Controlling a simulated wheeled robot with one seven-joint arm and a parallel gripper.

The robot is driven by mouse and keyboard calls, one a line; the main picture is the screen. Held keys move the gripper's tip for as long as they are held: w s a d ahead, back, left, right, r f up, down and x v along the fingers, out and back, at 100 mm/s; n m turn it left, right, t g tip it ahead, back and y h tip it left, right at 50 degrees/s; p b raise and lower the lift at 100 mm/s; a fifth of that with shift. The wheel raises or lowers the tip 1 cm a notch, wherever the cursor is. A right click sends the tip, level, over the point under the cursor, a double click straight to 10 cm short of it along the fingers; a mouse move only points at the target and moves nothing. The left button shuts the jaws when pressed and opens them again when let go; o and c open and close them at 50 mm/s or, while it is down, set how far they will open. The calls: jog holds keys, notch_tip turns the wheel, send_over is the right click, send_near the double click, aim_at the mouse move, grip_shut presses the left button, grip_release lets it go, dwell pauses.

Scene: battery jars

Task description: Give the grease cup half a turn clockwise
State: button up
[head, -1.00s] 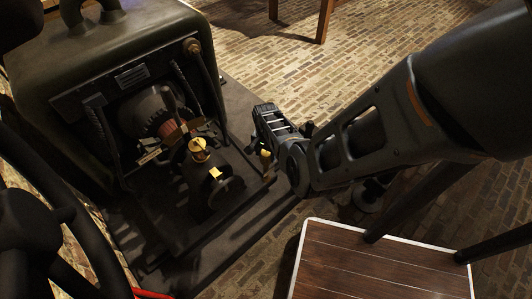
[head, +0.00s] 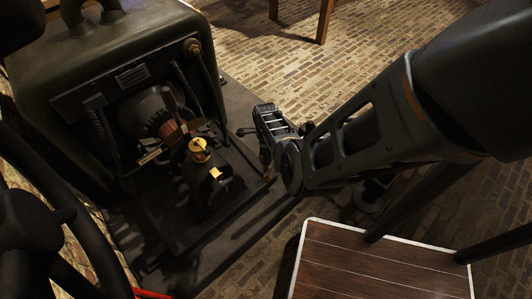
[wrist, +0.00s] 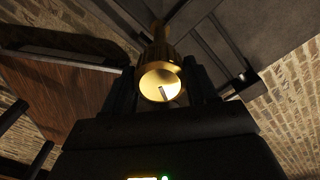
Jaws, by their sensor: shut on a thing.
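The brass grease cup (wrist: 160,82) is between the two dark fingers of my gripper (wrist: 163,90) in the wrist view. Its round, pale end face points toward the camera and carries a short dark line near the lower right. A narrower brass part rises behind it in the picture. My gripper (head: 266,154) is shut on the cup at the right edge of the machine's base in the head view. There the fingers are dark and small, and the cup is hidden.
A dark machine (head: 130,85) with a copper-coloured rotor fills the left. Another brass cap (head: 198,147) stands on its pedestal, with a yellow tag (head: 215,172) beside it. A wooden tabletop (head: 375,262) with a pale edge is lower right. Brick floor (head: 300,75) lies open behind my gripper.

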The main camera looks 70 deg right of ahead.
jog(key=m, duration=0.6)
jog(key=shift+m, duration=0.3)
jog(key=m, duration=0.5)
jog(key=shift+m, duration=0.4)
jog(key=o, duration=1)
jog(key=shift+o, duration=0.2)
notch_tip(320, 180, up, 8)
jog(key=p, duration=0.3)
jog(key=shift+f, duration=0.1)
